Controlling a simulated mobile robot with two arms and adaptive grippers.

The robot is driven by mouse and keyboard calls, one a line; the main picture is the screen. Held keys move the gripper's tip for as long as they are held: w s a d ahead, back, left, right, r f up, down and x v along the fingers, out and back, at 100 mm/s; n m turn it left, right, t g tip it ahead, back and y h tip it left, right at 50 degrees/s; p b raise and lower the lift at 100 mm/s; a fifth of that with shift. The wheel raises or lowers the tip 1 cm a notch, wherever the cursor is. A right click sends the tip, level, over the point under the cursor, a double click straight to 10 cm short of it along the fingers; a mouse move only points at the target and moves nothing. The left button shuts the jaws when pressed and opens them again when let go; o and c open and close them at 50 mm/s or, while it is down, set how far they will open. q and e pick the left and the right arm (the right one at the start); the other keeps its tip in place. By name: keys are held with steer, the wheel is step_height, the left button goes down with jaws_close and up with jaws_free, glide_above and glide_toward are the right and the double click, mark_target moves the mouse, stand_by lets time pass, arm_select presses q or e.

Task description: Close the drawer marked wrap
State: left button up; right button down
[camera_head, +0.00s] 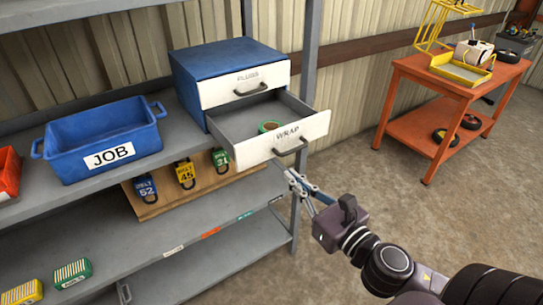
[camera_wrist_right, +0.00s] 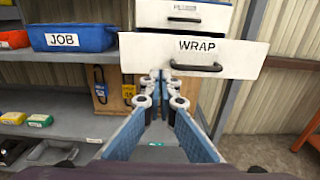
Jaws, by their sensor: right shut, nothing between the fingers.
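The drawer marked WRAP (camera_head: 289,134) is pulled out of the blue cabinet (camera_head: 215,58) on the shelf. My right gripper (camera_head: 291,178) is shut and empty, just below and in front of the WRAP drawer front. In the right wrist view its fingertips (camera_wrist_right: 160,78) show below the handle; I cannot tell whether they touch the drawer. My left gripper is not in view.
A blue JOB bin (camera_head: 100,139) stands left of the cabinet. A grey shelf post (camera_head: 310,45) stands close behind the drawer. An orange cart (camera_head: 440,88) is at the right, with open floor between.

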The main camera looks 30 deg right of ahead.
steer(key=w+p, duration=0.1)
steer(key=w, duration=0.5)
steer(key=w+p, duration=0.1)
steer(key=w, duration=0.2)
steer(key=shift+a+p, duration=0.35)
steer(key=shift+w, duration=0.1)
steer(key=shift+w, duration=0.25)
steer(key=p, duration=0.2)
glide_toward(236, 128)
steer(key=r, duration=0.3)
steer(key=shift+s, duration=0.4)
steer(key=w, duration=0.7)
steer(key=w+a, duration=0.1)
steer(key=w, duration=0.3)
steer(key=shift+f, duration=0.3)
steer(key=shift+r, duration=0.15)
steer(key=shift+w+r, duration=0.1)
steer(key=shift+r, duration=0.05)
steer(key=shift+d, duration=0.15)
